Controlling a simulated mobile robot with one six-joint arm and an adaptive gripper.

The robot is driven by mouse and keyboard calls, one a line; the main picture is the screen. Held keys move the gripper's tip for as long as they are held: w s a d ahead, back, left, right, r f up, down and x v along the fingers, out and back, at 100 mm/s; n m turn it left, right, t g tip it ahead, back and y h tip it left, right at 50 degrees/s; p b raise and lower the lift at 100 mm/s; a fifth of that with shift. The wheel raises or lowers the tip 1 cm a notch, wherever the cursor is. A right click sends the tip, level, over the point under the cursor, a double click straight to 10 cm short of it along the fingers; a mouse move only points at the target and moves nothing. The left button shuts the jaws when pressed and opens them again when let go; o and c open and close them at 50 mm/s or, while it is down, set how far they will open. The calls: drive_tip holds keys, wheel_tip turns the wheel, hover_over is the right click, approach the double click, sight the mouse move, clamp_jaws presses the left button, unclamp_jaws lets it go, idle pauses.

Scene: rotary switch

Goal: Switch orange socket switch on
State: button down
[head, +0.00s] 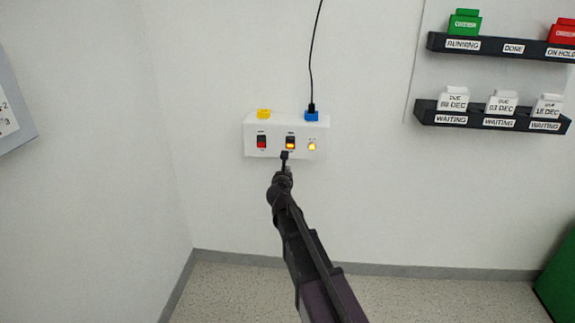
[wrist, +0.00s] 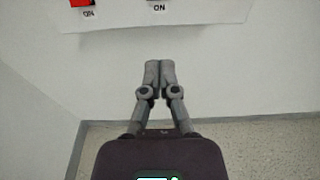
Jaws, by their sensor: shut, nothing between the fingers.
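A white socket box (head: 276,152) is on the wall in the head view. In the wrist view the closed fingertips (wrist: 159,65) are below the box's lower edge. The red switch (wrist: 81,3) shows at the top; the orange switch is out of that view.
A blue plug (head: 311,115) with a black cable (head: 312,60) and a yellow piece (head: 264,114) sit on the box's top. Dark racks (head: 430,43) with tags are on the wall to the right. The wall around the box is clear.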

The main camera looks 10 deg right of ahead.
drive_tip(key=shift+s+a+f, duration=0.1)
drive_tip(key=shift+s+a, duration=0.2)
drive_tip(key=shift+s, duration=0.6)
